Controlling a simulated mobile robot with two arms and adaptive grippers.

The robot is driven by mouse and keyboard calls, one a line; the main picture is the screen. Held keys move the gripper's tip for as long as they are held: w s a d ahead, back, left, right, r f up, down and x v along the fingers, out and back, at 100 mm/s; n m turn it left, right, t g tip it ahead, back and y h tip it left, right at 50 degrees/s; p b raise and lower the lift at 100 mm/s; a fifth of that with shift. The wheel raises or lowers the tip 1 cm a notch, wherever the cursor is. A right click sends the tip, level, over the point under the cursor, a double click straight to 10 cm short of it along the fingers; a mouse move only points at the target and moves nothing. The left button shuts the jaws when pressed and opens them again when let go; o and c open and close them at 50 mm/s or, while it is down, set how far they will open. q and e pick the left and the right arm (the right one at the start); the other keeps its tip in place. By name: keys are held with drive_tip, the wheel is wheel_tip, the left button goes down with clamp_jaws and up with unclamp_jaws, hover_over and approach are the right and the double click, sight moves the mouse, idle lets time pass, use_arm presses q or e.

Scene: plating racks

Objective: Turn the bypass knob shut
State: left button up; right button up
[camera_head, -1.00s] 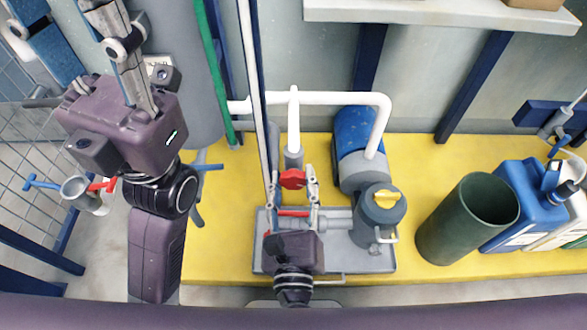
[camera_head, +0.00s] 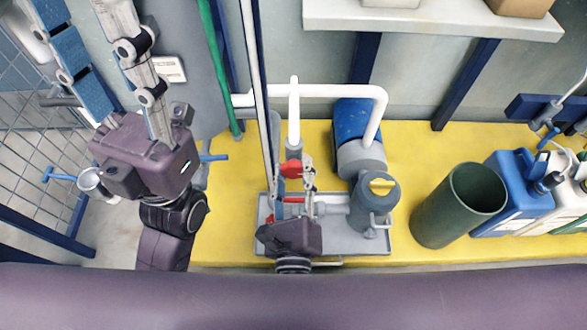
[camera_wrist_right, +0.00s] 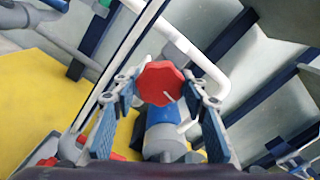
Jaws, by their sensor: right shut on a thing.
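The red lobed bypass knob (camera_head: 291,169) sits on the upright pipe beside the pump. In the right wrist view the knob (camera_wrist_right: 161,83) is between the two fingertips. My right gripper (camera_head: 293,174) is shut on it, with one finger on each side; a pole partly covers the left finger in the head view. My left gripper (camera_head: 128,30) is up at the top left, away from the knob. Its fingertips are cut off by the picture edge.
A red lever (camera_head: 294,200) lies just below the knob. A thin vertical pole (camera_head: 258,100) stands close left of the right gripper. The pump (camera_head: 376,205) stands on a grey tray (camera_head: 345,247). A green bin (camera_head: 455,215) and blue canister (camera_head: 505,185) stand right, on yellow floor.

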drive_tip(key=o, duration=1.2)
drive_tip(key=shift+c, duration=0.2)
drive_tip(key=shift+s, duration=0.1)
drive_tip(key=s, duration=1.2)
